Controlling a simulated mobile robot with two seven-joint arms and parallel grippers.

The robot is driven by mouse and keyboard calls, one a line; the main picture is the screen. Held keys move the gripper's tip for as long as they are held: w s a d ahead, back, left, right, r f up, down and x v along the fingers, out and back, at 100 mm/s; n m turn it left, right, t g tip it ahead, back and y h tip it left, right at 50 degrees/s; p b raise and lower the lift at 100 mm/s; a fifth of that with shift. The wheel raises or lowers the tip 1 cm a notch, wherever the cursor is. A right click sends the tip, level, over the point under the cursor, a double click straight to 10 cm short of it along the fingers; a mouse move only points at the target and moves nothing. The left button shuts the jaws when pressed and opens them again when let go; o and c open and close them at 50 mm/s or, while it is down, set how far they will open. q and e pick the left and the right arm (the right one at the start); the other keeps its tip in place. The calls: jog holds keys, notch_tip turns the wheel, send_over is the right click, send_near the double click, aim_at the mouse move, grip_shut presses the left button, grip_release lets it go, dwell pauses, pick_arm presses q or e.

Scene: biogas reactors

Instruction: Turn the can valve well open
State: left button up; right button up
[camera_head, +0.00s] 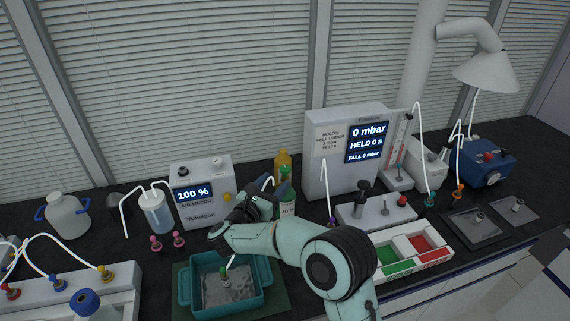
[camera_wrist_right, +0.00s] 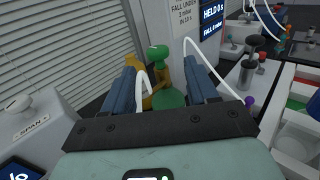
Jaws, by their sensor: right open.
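The can (camera_head: 287,210) stands upright behind my right forearm in the head view, with a pale label. Its green valve (camera_head: 286,172) is on top, and the valve also shows in the right wrist view (camera_wrist_right: 160,57) above the can's rounded green top (camera_wrist_right: 170,98). My right gripper (camera_head: 274,194) is open close to the can. In the wrist view its two blue fingers (camera_wrist_right: 160,68) lie on either side of the valve and can top, with gaps; I cannot tell any contact. The can's lower part is partly hidden by my arm. My left gripper is not in view.
The air meter (camera_head: 203,185) is left and the pressure box (camera_head: 345,150) right. White tubes pass beside the can. A teal tub (camera_head: 185,295) sits below my right arm, and a red-green tray (camera_head: 440,258) to the right.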

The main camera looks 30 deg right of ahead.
aim_at(285, 167)
jog(key=p+x, duration=0.1)
jog(key=x, duration=0.2)
jog(key=p+x, duration=0.1)
jog(key=x, duration=0.2)
jog(key=shift+w+d+r, duration=0.1)
jog(key=shift+w+r, duration=0.1)
jog(key=shift+w, duration=0.2)
jog(key=shift+w+d+f+p, duration=0.15)
jog(key=shift+w+d+p, duration=0.1)
jog(key=shift+d+p, duration=0.15)
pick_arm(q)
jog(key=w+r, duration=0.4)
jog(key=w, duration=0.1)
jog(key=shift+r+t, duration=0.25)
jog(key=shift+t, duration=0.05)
pick_arm(e)
jog(key=shift+d+f, duration=0.1)
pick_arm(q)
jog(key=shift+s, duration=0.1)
